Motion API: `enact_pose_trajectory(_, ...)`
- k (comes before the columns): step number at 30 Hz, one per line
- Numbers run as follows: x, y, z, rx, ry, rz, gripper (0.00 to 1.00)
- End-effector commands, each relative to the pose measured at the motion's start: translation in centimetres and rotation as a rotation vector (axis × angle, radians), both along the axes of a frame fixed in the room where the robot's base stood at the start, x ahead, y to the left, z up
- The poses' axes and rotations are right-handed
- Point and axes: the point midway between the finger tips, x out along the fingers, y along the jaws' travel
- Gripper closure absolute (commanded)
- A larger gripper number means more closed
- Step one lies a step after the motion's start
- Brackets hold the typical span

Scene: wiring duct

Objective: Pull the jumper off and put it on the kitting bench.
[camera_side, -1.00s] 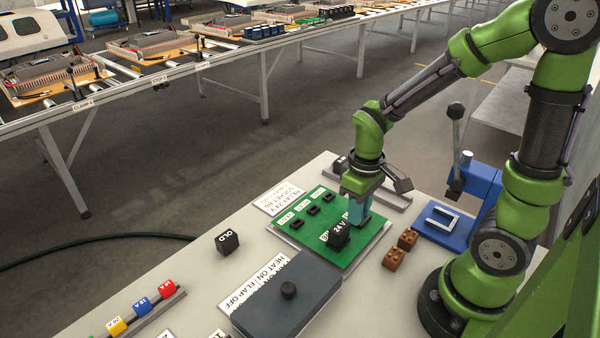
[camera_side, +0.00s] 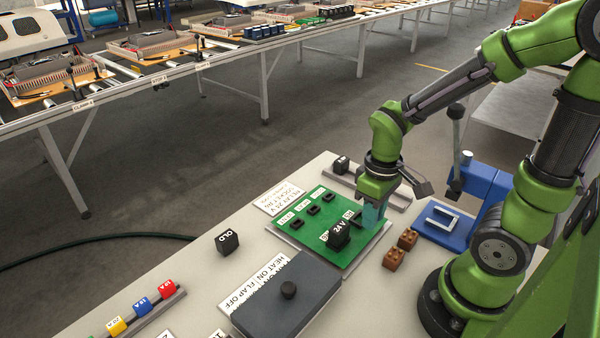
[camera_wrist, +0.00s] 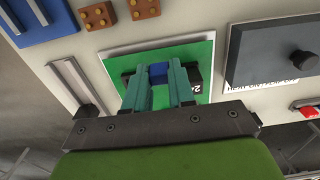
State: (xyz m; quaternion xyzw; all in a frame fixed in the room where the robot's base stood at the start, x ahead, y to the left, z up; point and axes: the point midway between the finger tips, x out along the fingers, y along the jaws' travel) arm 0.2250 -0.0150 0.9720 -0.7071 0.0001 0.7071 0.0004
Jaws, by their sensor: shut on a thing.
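My gripper (camera_side: 371,225) is over the right edge of the green socket board (camera_side: 318,207), its teal fingers pointing down. In the wrist view, my gripper (camera_wrist: 161,82) is shut on a small blue block (camera_wrist: 158,72), which looks like the jumper. In the side view the fingers hide it, and I cannot tell whether it touches the board. A black 24 V block (camera_side: 340,235) sits on the board just left of my fingers. In the wrist view, it shows partly behind the right finger (camera_wrist: 193,76). A pale bench top (camera_side: 190,262) carries the board.
Several black sockets (camera_side: 313,211) line the board's far side. Two brown blocks (camera_side: 400,248) and a blue lever press (camera_side: 455,220) stand to the right. A dark grey box (camera_side: 285,305) with a knob stands in front. A black OLD block (camera_side: 227,241) is left, with clear bench around it.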

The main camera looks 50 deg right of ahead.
Motion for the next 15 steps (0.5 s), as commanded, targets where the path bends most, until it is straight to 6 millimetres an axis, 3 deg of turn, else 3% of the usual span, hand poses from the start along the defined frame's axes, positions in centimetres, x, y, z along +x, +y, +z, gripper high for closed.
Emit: enact_pose_trajectory(15, 0.0, 0.0, 2.1, 0.000, -0.002, 0.001, 1.00)
